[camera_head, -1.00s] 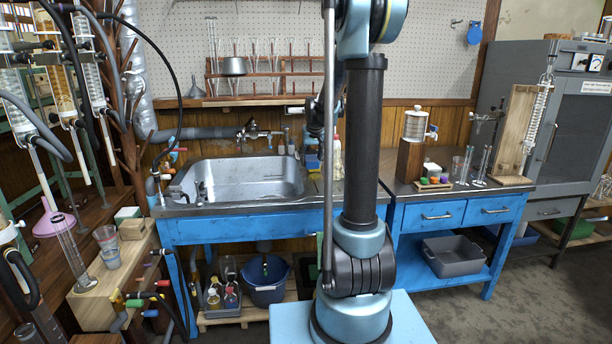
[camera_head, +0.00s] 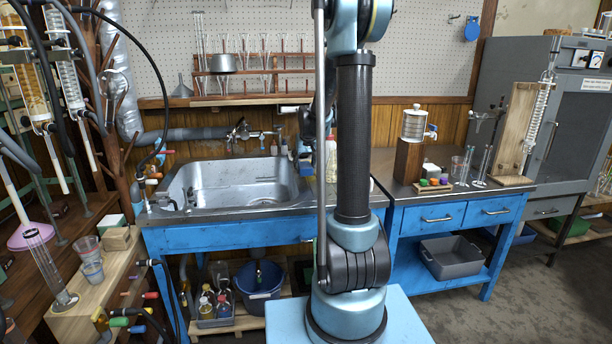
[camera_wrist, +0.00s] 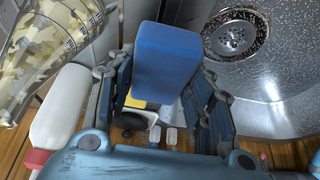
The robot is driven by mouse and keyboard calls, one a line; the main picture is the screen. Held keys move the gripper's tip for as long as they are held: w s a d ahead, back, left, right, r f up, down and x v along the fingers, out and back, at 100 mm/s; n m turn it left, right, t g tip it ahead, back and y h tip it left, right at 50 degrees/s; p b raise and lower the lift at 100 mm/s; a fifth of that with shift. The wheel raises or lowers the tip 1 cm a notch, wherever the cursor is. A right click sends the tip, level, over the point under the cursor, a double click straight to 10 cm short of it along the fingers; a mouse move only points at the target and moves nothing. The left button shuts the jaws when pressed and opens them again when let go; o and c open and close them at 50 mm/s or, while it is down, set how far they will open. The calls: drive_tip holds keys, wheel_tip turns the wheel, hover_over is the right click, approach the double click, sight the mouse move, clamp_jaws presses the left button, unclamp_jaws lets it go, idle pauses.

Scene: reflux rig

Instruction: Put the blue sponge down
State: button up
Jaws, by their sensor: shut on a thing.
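The blue sponge (camera_wrist: 166,62) is a blue block between the finger pads of my gripper (camera_wrist: 165,88) in the wrist view. My gripper is shut on it, and the sponge sticks out past the fingers. The steel sink (camera_wrist: 275,80) with its round drain lies to the right of the sponge in the wrist view. In the head view the sink (camera_head: 232,180) is left of my arm. My gripper and the sponge are mostly hidden behind my arm there. I cannot tell whether the sponge touches the surface below.
A white bottle with a red cap (camera_wrist: 62,110) stands left of my gripper in the wrist view. A yellow item (camera_wrist: 134,102) shows beneath the sponge. The faucet (camera_head: 240,130) is behind the sink.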

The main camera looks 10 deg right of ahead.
sight(305, 172)
drive_tip(key=shift+f, duration=1.85)
drive_tip(key=o, duration=0.9)
drive_tip(key=v, duration=1.2)
drive_tip(key=s+f+g, duration=0.1)
drive_tip(key=s+f, duration=0.1)
drive_tip(key=s, duration=2)
drive_tip(key=s+f, duration=0.4)
drive_tip(key=s, duration=0.4)
drive_tip(key=s+f+g, duration=0.1)
drive_tip(key=s+f, duration=0.3)
drive_tip(key=s, duration=0.5)
drive_tip(key=shift+d+f+g, duration=0.2)
drive_tip(key=shift+f+g, duration=0.1)
drive_tip(key=shift+f, duration=0.05)
